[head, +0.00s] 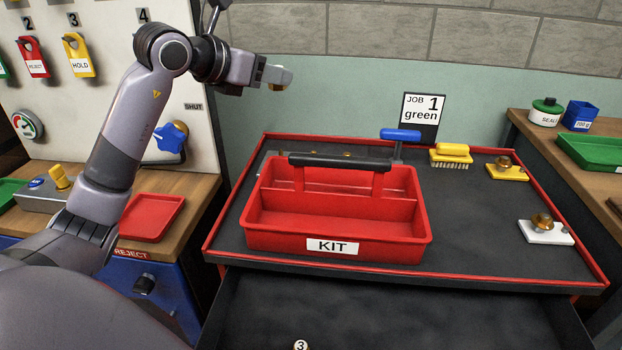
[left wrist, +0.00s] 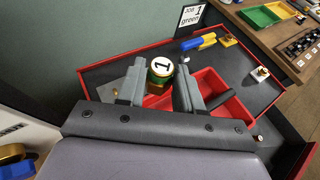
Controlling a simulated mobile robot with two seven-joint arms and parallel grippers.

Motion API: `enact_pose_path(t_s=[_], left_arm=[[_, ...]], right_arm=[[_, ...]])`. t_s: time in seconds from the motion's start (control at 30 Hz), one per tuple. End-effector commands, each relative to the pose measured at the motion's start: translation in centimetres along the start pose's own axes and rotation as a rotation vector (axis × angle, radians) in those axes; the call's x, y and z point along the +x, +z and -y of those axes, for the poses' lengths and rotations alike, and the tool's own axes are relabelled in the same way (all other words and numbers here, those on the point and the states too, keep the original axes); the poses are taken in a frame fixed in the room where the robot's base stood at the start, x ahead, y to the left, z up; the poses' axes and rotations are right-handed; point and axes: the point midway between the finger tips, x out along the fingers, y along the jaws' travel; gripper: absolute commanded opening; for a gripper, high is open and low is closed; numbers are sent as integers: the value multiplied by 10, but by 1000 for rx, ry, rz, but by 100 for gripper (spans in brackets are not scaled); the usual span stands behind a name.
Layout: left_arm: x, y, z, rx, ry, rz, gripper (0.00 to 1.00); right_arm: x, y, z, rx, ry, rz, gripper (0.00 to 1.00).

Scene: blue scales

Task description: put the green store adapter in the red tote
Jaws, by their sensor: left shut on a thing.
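The red tote (head: 280,240), labelled KIT, stands on the dark top of a red-edged cart. It has a black handle and a divider; the parts of its floor that I can see look empty. My left gripper (head: 276,80) is raised high behind the tote, near the wall. In the left wrist view, its fingers (left wrist: 158,90) are shut on the green store adapter (left wrist: 161,67), a round piece with a white "1" face and green and brass showing. In the head view only a small brass bit of it shows below the fingers. My right gripper is not in view.
A blue-handled tool (head: 400,135), a yellow brush (head: 451,153), a yellow plate (head: 507,171) and a white plate (head: 545,232) with brass fittings are on the cart. A job sign (head: 421,112) stands behind. An open drawer (head: 400,310) is in front.

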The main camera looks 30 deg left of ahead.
Motion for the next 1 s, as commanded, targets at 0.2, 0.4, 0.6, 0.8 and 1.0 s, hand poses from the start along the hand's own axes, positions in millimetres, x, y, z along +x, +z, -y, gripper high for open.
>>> enact_pose_path(t_s=[0.2, 0.4, 0.6, 0.8, 1.0], left_arm=[[18, -45, 2, -2, -2, -4, 1], [37, -89, 3, -4, -4, -4, 1], [51, -123, 3, -2, -2, 0, 1], [56, -135, 3, 1, -2, 2, 1], [67, -162, 3, -2, -3, -2, 1]], right_arm=[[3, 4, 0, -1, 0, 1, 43], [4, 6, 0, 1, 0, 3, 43], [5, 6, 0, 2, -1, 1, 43], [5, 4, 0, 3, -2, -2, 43], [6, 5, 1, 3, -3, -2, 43]])
